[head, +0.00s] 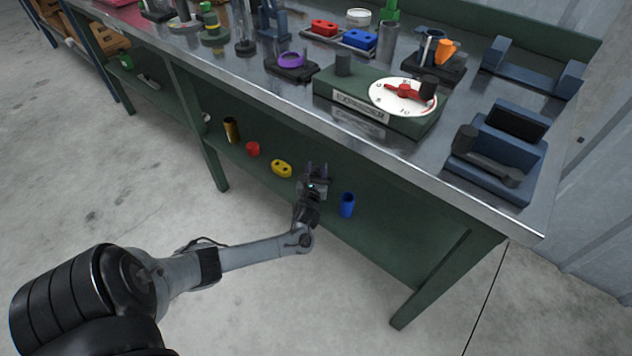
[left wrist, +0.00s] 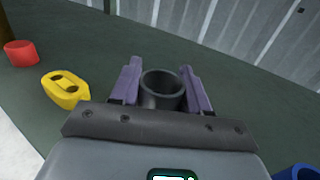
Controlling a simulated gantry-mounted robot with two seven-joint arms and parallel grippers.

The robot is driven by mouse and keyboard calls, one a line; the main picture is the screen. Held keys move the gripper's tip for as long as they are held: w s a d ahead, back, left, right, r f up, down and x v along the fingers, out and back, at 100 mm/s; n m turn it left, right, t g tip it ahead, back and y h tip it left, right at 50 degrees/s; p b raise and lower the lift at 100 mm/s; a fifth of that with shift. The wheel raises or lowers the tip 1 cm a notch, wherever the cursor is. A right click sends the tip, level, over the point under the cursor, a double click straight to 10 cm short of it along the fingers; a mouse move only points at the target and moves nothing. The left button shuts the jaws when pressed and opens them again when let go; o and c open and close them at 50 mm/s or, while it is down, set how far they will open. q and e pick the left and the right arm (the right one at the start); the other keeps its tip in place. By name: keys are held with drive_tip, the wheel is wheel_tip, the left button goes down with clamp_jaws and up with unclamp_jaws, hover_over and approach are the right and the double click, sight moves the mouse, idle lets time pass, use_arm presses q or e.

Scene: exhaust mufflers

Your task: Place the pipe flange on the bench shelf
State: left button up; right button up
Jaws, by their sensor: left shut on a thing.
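My left gripper (head: 317,168) reaches in under the bench top, over the green bench shelf (head: 385,238). In the left wrist view, the purple fingers of my left gripper (left wrist: 161,86) are shut on a dark grey hollow round piece (left wrist: 163,92), which I take to be the pipe flange. Its open end faces up and its lower part is hidden by the gripper body. I cannot tell whether it touches the shelf. In the head view the piece is too small and dark to make out. My right gripper is not in view.
On the shelf, a yellow two-holed part (head: 281,168), a red cylinder (head: 253,149) and a brass-coloured cylinder (head: 231,130) stand left of the gripper. A blue cup (head: 347,205) stands close on its right. The bench top (head: 390,156) overhangs the shelf. Bare shelf lies right of the cup.

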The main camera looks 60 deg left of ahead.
use_arm(q)
drive_tip(key=shift+f+b, duration=1.9)
drive_tip(key=shift+f, duration=0.2)
drive_tip(key=shift+r, duration=0.1)
drive_tip(key=o, duration=1.2)
drive_tip(key=shift+f, duration=0.2)
drive_tip(key=shift+r, duration=0.1)
